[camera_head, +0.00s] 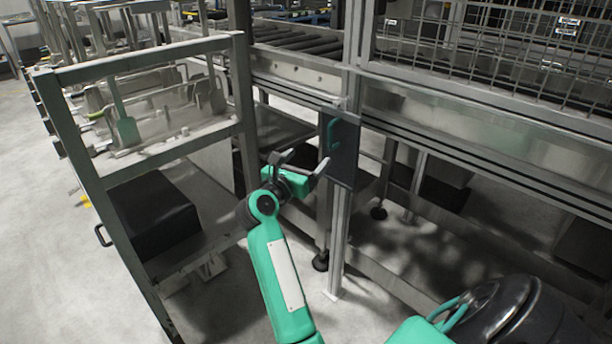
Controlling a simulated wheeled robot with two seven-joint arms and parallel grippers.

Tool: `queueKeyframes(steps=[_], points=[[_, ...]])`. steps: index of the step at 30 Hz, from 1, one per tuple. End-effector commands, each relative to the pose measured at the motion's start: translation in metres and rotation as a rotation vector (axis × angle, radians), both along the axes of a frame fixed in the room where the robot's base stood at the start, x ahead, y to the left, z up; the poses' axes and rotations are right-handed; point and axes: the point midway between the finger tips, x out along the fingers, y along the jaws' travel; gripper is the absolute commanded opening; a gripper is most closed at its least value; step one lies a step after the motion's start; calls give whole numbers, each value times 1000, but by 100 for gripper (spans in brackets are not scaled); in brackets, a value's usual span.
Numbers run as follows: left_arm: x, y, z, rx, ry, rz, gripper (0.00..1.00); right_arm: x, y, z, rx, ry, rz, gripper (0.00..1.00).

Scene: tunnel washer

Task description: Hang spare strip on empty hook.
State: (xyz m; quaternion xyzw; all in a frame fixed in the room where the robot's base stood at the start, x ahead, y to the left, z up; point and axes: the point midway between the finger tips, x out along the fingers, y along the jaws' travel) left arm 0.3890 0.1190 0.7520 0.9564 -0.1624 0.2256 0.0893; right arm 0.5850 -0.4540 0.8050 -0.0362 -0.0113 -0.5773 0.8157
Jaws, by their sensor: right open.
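My right gripper (303,164) is open and empty, with its two grey fingers spread apart. It is in the middle of the view, just left of a dark upright panel (343,157) on the frame post. A teal curved handle or hook (331,133) shows on the panel's left side, above and right of the fingers. I cannot tell whether the gripper touches the panel. I cannot single out the spare strip or an empty hook with certainty. My left gripper is not in view.
A grey metal rack (150,168) at the left holds several tools, one a green paddle (127,130). A black box (152,222) sits on its lower shelf. A roller conveyor (300,40) and a mesh guard (480,40) lie behind. The floor at lower left is clear.

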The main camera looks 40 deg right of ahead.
Motion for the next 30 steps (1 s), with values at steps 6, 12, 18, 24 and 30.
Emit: queueKeyframes(steps=[6, 12, 18, 24, 30], points=[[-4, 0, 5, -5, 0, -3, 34, -1, -9, 2, 30, -31, -3, 82], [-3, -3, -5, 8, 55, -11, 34, 6, -30, 4, 27, -29, -6, 82], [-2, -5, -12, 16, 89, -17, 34, 14, -52, 4, 26, -28, -5, 82], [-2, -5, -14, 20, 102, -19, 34, 23, -75, 6, 26, -29, -4, 82], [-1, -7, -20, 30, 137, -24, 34, 29, -93, 6, 27, -29, -4, 82]])
